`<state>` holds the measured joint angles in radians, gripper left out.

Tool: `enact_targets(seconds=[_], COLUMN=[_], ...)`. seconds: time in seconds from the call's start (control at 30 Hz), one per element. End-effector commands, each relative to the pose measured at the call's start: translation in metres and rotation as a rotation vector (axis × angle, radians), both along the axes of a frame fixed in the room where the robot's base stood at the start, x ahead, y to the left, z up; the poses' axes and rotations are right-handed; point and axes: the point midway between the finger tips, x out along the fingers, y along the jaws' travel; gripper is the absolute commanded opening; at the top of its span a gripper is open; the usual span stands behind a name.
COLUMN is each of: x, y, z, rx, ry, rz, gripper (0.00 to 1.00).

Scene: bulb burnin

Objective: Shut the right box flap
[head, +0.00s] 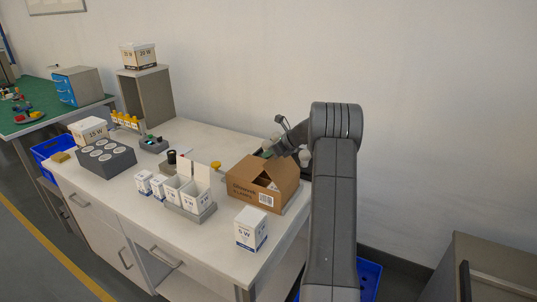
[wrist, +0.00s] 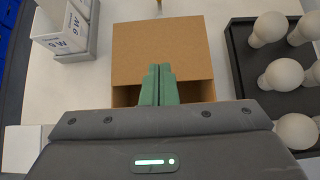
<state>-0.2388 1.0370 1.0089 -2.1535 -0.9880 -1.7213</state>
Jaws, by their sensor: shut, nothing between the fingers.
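The cardboard box (head: 252,190) stands on the white bench, left of my arm in the head view. Brown flaps show at its top, and part of its inside is open. In the wrist view a brown flap panel (wrist: 160,50) covers much of the box, with a dark opening along its near edge. I cannot tell which panel is the right flap. My gripper (head: 267,154) is at the far side of the box in the head view. Its green fingertips (wrist: 158,72) are shut and empty, over the near part of the panel; contact is unclear.
A dark tray (wrist: 240,50) of white bulbs lies close right of the box in the wrist view. White cartons in a grey tray (head: 190,210) stand to its left in the head view. A 5 W carton (head: 251,229) stands in front. A shelf unit (head: 146,95) is behind.

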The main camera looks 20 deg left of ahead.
Motion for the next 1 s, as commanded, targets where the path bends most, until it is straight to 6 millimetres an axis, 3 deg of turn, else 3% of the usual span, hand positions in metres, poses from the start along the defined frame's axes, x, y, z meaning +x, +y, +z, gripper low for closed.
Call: enact_targets(seconds=[0.37,1.0], x=[0.0,-0.005], y=[0.0,0.002], z=[0.001,0.025], rx=[0.0,0.0], ry=[0.0,-0.001], rz=[0.0,0.0], gripper=[0.0,0.0])
